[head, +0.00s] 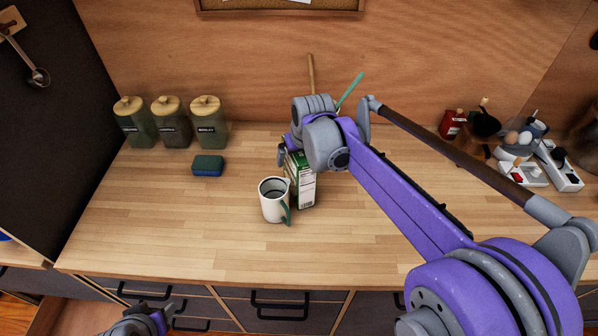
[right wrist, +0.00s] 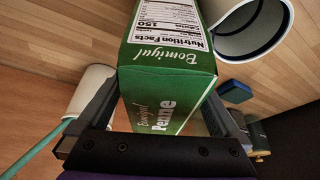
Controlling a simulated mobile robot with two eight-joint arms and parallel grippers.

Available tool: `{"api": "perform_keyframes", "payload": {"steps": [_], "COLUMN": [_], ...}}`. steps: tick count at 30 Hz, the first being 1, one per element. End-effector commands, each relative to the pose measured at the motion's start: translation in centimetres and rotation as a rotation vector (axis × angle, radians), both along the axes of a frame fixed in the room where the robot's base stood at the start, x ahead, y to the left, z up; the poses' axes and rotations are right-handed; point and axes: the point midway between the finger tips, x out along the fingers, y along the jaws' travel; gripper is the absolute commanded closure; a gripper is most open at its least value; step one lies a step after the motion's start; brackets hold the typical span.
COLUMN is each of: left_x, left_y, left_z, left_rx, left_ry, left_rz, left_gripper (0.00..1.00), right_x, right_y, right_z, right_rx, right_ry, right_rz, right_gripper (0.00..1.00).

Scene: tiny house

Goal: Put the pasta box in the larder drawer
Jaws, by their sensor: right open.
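The green and white pasta box (head: 304,188) stands upright on the wooden counter, just behind and right of a white mug. My right gripper (head: 291,150) is at the top of the box, partly hidden by its own arm. In the right wrist view the box (right wrist: 168,75), marked Penne, is between the open fingers of my right gripper (right wrist: 165,105). My left gripper (head: 145,322) is low at the bottom left, in front of the counter, and its jaws are unclear. Beside it, what looks like a pulled-out drawer (head: 72,316) shows at the bottom edge, mostly cut off.
The mug (head: 273,199) nearly touches the box. A blue-green sponge (head: 208,166) and three lidded jars (head: 171,122) are at the left. A pot with utensils is hidden behind my arm. Eggs (head: 518,138) and other items are at the right. The counter's front left is clear.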

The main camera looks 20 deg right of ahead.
Motion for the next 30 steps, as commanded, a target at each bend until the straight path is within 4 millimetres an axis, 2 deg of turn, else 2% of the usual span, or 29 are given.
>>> {"api": "perform_keyframes", "payload": {"steps": [7, 23, 24, 30], "left_x": [0.00, 0.00, 0.00, 0.00], "left_y": [0.00, 0.00, 0.00, 0.00], "left_z": [0.01, 0.01, 0.01, 0.01], "left_rx": [0.000, 0.000, 0.000, 0.000], "left_ry": [0.000, 0.000, 0.000, 0.000], "left_rz": [0.000, 0.000, 0.000, 0.000], "left_gripper": [0.50, 0.50, 0.50, 0.50], "right_x": [0.02, 0.01, 0.01, -0.01], "right_y": [0.00, 0.00, 0.00, 0.00], "right_z": [0.01, 0.01, 0.01, 0.06], "right_rx": [0.000, 0.000, 0.000, 0.000], "right_ry": [0.000, 0.000, 0.000, 0.000], "right_rz": [0.000, 0.000, 0.000, 0.000], "right_gripper": [0.02, 0.97, 1.00, 1.00]}}
